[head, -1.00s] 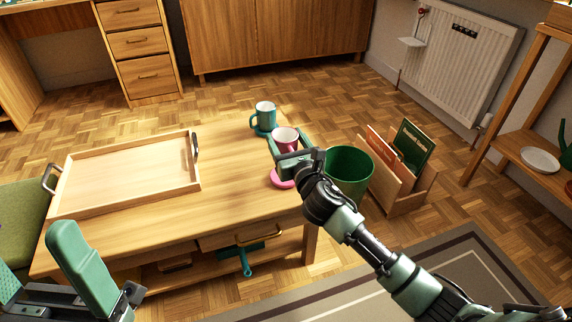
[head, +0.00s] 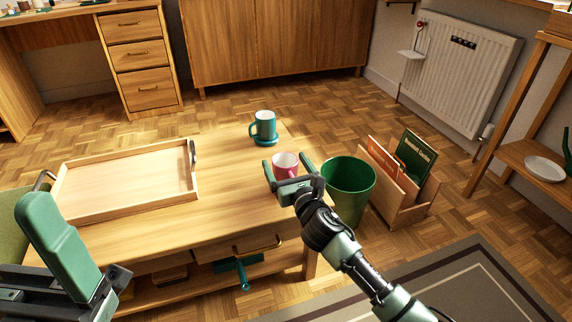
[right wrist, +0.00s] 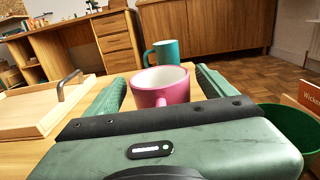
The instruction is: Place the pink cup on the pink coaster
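The pink cup (head: 285,167) is upright near the right end of the low wooden table, with a white inside. My left gripper (head: 60,245) is partly in view at bottom left, holding nothing visible.
A teal cup (head: 264,124) stands on a teal coaster (head: 266,142) behind the pink cup. A wooden tray (head: 120,213) fills the table's left. A green bin (head: 349,190) and a book holder (head: 405,205) stand on the floor to the right.

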